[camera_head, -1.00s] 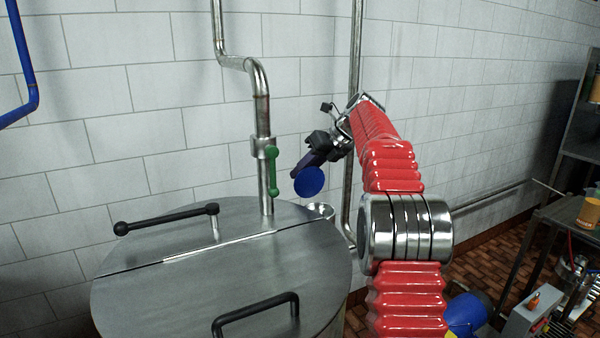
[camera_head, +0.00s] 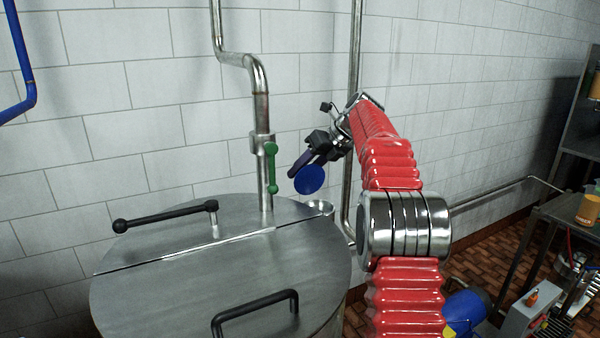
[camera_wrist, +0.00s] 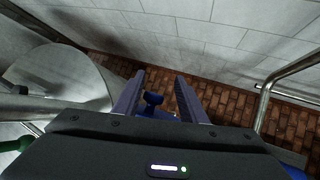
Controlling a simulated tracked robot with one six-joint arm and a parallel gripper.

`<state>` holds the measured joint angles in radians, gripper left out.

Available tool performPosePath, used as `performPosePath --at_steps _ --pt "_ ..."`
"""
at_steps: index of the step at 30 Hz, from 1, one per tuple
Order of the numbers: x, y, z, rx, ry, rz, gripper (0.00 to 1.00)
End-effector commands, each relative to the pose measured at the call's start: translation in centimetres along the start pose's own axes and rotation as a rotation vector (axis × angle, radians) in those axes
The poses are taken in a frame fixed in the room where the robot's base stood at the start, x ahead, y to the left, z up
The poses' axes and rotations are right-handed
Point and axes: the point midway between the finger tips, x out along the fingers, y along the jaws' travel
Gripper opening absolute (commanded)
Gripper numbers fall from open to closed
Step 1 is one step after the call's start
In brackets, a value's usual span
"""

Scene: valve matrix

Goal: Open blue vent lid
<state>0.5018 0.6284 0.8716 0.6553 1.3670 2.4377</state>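A round blue disc, which looks like the vent lid (camera_head: 310,180), shows in the head view just below my gripper (camera_head: 300,166). It stands beside the vertical steel pipe, at the back right of the tank. In the wrist view my gripper (camera_wrist: 161,76) is open, with its two dark fingers apart. A small dark blue knob (camera_wrist: 153,99) shows between the fingers, above a patch of blue. The knob does not appear clamped; I cannot tell whether a finger touches it. The lid's mount is hidden.
A steel tank (camera_head: 170,290) with black handles fills the front left. A pipe (camera_head: 261,100) with a green valve handle (camera_head: 271,168) rises behind it. Another vertical pipe (camera_head: 353,80) runs close to my arm. A grey control box (camera_head: 530,312) and table are at right.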

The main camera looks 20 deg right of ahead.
Motion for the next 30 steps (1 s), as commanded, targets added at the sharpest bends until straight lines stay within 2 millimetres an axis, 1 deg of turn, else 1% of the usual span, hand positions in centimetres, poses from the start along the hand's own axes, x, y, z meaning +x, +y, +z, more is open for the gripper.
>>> performPosePath --at_steps 5,8,24,30 --pt "-1.1 0.0 0.1 -0.001 -0.004 -0.002 0.38" --pt "-2.4 0.0 0.1 -0.002 -0.004 -0.002 0.38" --pt "-11.4 -0.2 0.0 0.001 -0.001 -0.002 0.38" --pt "-13.2 -0.1 -0.1 0.001 0.0 -0.001 0.38"
